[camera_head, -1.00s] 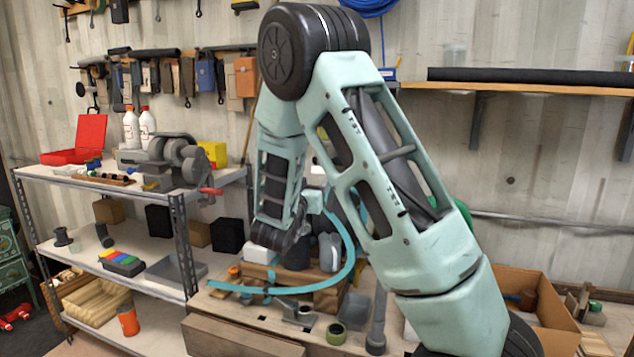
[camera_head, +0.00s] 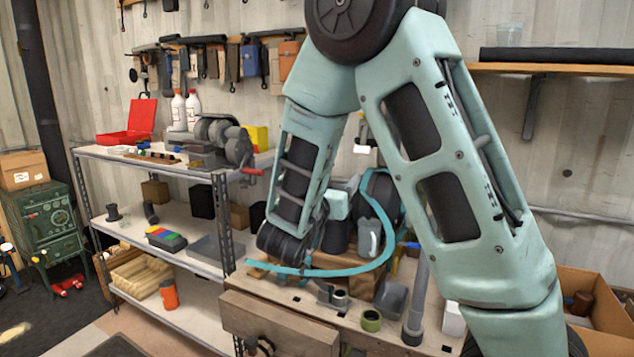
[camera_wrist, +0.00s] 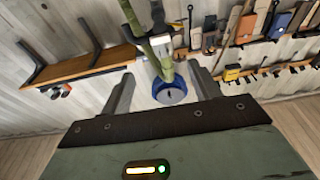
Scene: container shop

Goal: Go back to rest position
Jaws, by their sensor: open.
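My arm rises from the lower right to an elbow at the top of the head view, then bends down over the workbench (camera_head: 395,335). My gripper (camera_wrist: 163,88) shows in the wrist view with its two grey fingers spread apart and nothing between them touching either one. Behind the fingers are the wall and a round blue thing (camera_wrist: 170,92). In the head view the arm's lower end hangs near the bench clutter, and I cannot make out the fingers there.
A metal shelf unit (camera_head: 215,177) with a red case (camera_head: 130,127) and bottles stands left. A cardboard box (camera_head: 600,285) is at right. A wall shelf (camera_head: 560,68) is upper right. Bare floor shows at lower left.

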